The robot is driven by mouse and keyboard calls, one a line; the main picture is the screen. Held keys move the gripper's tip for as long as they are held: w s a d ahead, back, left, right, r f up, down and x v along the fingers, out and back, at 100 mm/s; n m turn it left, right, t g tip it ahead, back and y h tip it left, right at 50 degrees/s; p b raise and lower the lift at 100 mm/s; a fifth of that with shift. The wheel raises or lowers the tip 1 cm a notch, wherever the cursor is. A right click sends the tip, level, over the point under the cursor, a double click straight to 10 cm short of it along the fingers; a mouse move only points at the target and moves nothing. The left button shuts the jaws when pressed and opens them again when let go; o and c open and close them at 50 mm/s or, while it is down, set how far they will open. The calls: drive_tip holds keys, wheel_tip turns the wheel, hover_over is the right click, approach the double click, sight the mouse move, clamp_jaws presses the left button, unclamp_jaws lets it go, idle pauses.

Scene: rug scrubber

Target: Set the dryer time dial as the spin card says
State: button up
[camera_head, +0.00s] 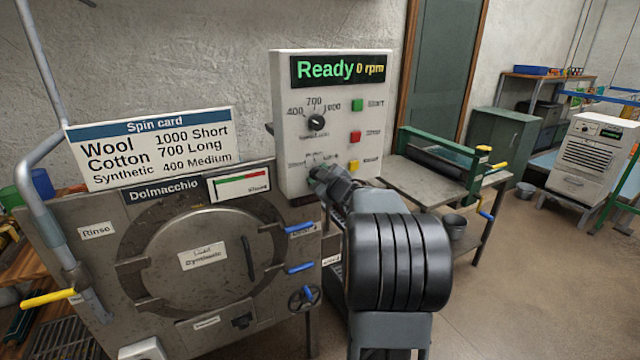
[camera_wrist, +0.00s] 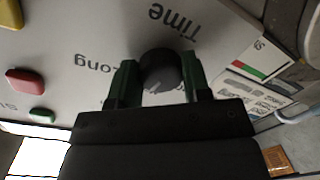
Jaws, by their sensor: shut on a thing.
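The white control panel (camera_head: 285,100) has a display reading "Ready 0 rpm". My gripper (camera_head: 320,176) is at the panel's lower left, covering most of the time dial there. In the wrist view, the green fingers of my gripper (camera_wrist: 160,82) are shut on the dark round time dial (camera_wrist: 161,68), one on each side. The words "Time" and "Long" show upside down beside it; where its pointer stands I cannot tell. The spin card (camera_head: 150,148) reads Wool 1000 Short, Cotton 700 Long, Synthetic 400 Medium. The load label (camera_head: 203,256) on the round door reads "Synthetic".
Above the time dial is the speed dial (camera_head: 316,122), marked 400, 700 and 1000. Green (camera_head: 358,105), red (camera_head: 356,136) and yellow (camera_head: 353,165) buttons line the panel's right side. A green-framed roller bench (camera_head: 420,178) stands to the right.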

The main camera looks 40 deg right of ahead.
drive_tip(key=shift+n+b, duration=0.35)
drive_tip(key=shift+n, duration=0.25)
drive_tip(key=o, duration=0.9)
drive_tip(key=s, duration=0.4)
drive_tip(key=s+a, duration=0.1)
drive_tip(key=s, duration=0.4)
drive_tip(key=s+b, duration=0.1)
drive_tip(key=s, duration=0.3)
drive_tip(key=shift+s+a+r, duration=0.2)
drive_tip(key=shift+s+r, duration=0.2)
